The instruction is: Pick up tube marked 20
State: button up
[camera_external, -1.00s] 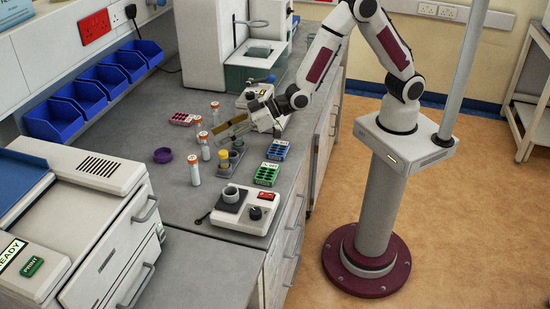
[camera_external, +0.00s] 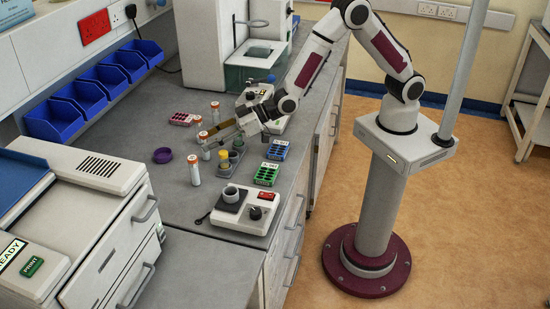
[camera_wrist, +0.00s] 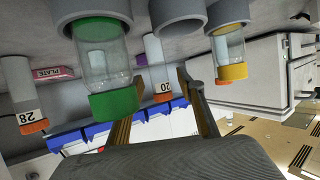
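The tube marked 20 (camera_wrist: 156,60) has a clear-white body, a label and an orange cap. In the wrist view, turned over, it shows between the two fingers of my gripper (camera_external: 214,132), which are apart and brown. The fingers do not visibly close on it, and whether they reach around it is unclear. In the external view an orange-capped tube (camera_external: 204,151) stands by the fingertips, its number unreadable.
A tube marked 28 (camera_wrist: 18,80) stands to one side in the wrist view. A green-capped tube (camera_wrist: 103,65) and a yellow-capped tube (camera_wrist: 231,55) sit close by in a grey holder. Coloured racks (camera_external: 266,174) and a purple lid (camera_external: 162,155) lie on the bench.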

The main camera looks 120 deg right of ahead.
jog(key=shift+x, duration=1)
jog(key=shift+c, duration=0.3)
jog(key=c, duration=1)
